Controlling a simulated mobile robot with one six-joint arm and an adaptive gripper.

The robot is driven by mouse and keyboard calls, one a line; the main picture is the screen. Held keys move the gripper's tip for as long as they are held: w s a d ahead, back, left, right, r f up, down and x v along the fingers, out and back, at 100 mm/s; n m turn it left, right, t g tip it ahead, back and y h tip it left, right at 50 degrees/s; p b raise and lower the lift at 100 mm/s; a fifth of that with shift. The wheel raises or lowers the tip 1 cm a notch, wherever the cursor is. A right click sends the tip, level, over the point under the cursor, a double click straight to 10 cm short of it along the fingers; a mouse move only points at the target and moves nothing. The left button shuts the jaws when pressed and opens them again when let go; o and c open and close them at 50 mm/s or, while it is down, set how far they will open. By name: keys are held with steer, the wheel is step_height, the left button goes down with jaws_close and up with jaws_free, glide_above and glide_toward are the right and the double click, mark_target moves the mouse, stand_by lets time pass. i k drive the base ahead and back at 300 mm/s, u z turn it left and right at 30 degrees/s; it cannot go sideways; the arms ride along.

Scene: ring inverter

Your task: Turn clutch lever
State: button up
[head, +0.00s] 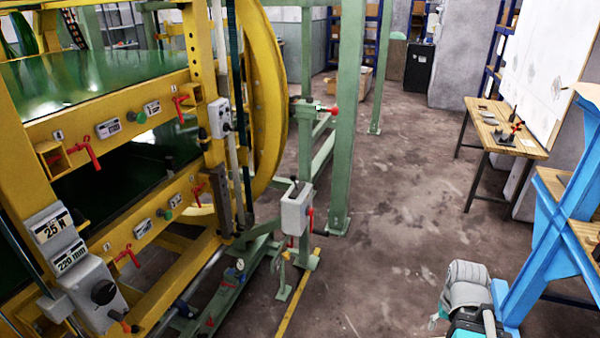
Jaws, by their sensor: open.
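Several red-handled levers sit on the yellow ring machine; I cannot tell which is the clutch lever. One red lever (85,150) is on the upper yellow beam at left, and another red lever (180,107) is further right on it. Lower red levers (127,254) are on the beam below. A grey control box (296,210) on a green post has a dark stick on top and a red handle at its side. Part of my arm shows at the bottom right, apart from all these levers. I cannot make out my gripper.
A green post (346,120) stands right of the machine. A blue frame (560,210) is at right, close to my arm. A wooden workbench (505,140) with tools stands behind it. The concrete floor (400,215) between machine and bench is clear.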

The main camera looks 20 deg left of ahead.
mark_target(294, 178)
steer(key=u, duration=0.2)
steer(key=i, duration=0.75)
steer(key=u, duration=0.6)
steer(key=i, duration=1)
steer(key=u, duration=0.4)
